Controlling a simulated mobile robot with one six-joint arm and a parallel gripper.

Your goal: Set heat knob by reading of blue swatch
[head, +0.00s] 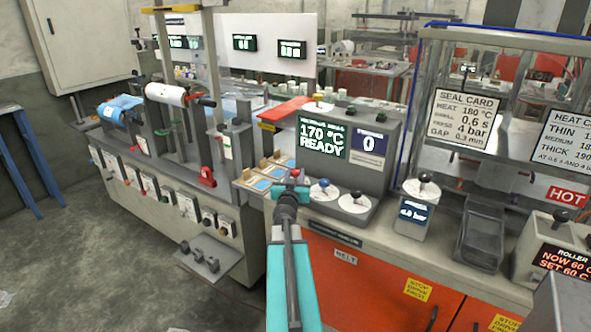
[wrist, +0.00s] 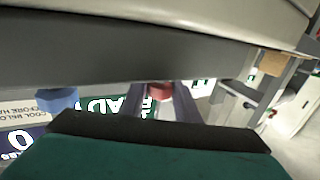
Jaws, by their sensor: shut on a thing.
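My gripper (head: 294,180) is at the left end of the row of knobs on the sealing machine's front. In the wrist view its fingers (wrist: 160,98) are shut on the red knob (wrist: 158,91); my arm hides this knob in the head view. The blue knob (head: 323,184) and a black knob (head: 357,196) stand to its right; the blue knob also shows in the wrist view (wrist: 58,99). The heat display (head: 321,137) reads 170 °C READY. A second display (head: 369,144) reads 0. Blue swatches (head: 263,185) lie in light frames left of my gripper.
A seal card (head: 464,117) reads heat 180 °C, dwell 0.6, 4 bar, gap 0.3 mm. A heat card (head: 569,140) is cut off; its thick row reads 190. A small pressure unit (head: 413,212) and a grey bin (head: 480,235) stand to the right.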

